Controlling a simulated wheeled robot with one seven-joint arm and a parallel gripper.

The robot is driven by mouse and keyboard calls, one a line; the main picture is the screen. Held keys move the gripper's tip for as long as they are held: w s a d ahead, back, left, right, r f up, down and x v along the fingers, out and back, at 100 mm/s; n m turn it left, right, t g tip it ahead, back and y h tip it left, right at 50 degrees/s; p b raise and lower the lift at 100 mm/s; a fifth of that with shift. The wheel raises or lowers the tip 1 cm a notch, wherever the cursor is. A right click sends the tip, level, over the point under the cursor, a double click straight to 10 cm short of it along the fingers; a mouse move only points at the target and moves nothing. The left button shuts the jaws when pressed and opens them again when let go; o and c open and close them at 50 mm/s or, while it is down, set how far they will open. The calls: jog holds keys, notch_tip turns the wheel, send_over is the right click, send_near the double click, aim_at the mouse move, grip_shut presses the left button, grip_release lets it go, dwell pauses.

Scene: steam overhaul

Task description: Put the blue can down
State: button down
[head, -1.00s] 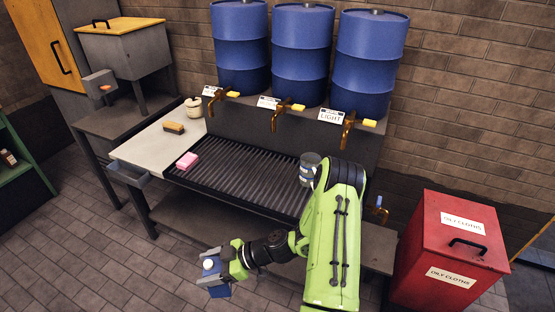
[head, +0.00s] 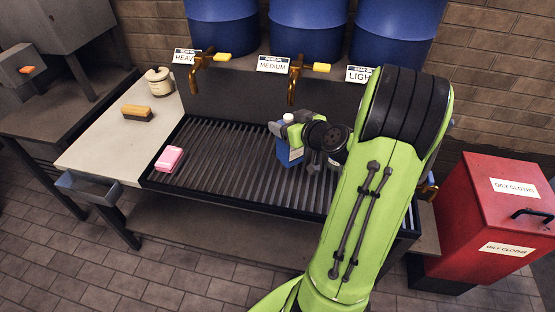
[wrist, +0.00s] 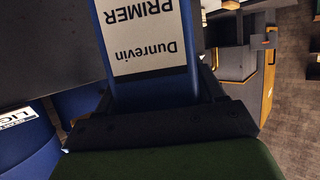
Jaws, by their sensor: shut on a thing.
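The blue can (head: 288,156) has a white cap and a pale label. It is upright in my gripper (head: 284,130), over the middle of the slatted drain grate (head: 225,165). In the wrist view the blue can (wrist: 150,94) fills the space between the jaws, its label reading "Dunrevin PRIMER" upside down. My gripper is shut on it. I cannot tell whether its base touches the slats. My arm hides part of the grate's right side.
Brass taps (head: 293,82) hang over the back. The left slats are clear.

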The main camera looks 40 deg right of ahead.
aim_at(289, 157)
notch_tip(289, 157, down, 9)
jog(key=b, duration=0.2)
jog(key=shift+s+b, duration=0.15)
jog(key=shift+b, duration=0.15)
jog(key=shift+f, duration=0.15)
jog(key=shift+c, duration=0.6)
grip_release()
